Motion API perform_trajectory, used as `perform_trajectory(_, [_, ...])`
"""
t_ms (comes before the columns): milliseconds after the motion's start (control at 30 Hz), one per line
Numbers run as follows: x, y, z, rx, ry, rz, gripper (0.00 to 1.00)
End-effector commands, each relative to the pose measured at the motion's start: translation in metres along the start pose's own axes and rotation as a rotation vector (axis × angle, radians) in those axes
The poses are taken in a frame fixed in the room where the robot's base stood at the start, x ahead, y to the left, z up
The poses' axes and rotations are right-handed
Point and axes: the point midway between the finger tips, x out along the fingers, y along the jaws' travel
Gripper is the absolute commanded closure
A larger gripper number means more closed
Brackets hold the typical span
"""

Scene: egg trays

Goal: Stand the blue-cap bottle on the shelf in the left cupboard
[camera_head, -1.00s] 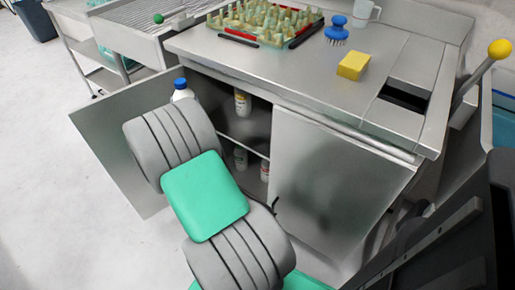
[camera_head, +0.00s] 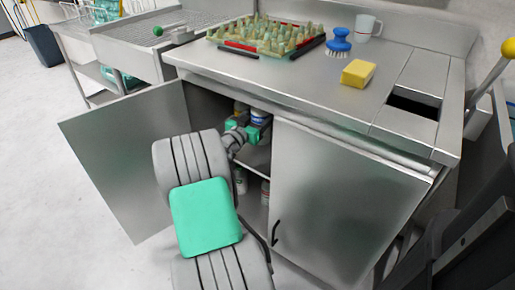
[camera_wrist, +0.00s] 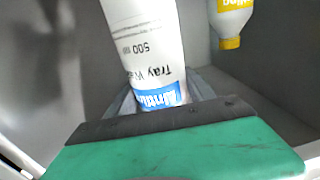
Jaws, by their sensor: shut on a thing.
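The blue-cap bottle (camera_wrist: 145,40) is white, with black print and a blue label band, and fills the middle of the wrist view. My gripper (camera_wrist: 155,108) is shut on it; its cap is out of that view. In the head view my gripper (camera_head: 250,126) reaches through the open front of the left cupboard (camera_head: 123,160), above the shelf (camera_head: 258,157). A blue patch of the bottle (camera_head: 259,114) shows there under the counter edge. I cannot tell whether its base touches the shelf.
A yellow-capped bottle (camera_wrist: 231,22) stands close on the right in the wrist view. White bottles (camera_head: 240,181) stand below the shelf. The left door hangs open; the right door (camera_head: 340,205) is shut. A sponge (camera_head: 358,72), brush (camera_head: 339,42) and egg tray (camera_head: 265,40) are on the counter.

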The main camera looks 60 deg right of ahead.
Motion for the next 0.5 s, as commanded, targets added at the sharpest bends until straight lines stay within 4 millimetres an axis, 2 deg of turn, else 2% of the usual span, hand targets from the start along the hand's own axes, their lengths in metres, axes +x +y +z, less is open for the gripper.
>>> perform_trajectory(33, [0.0,0.0,0.017,-0.003,-0.001,0.0,1.0])
perform_trajectory(100, [0.0,0.0,0.033,-0.002,-0.001,-0.001,1.0])
perform_trajectory(400, [-0.001,-0.002,0.078,0.0,0.001,-0.004,1.0])
perform_trajectory(500, [-0.001,-0.002,0.079,0.0,0.003,-0.004,1.0])
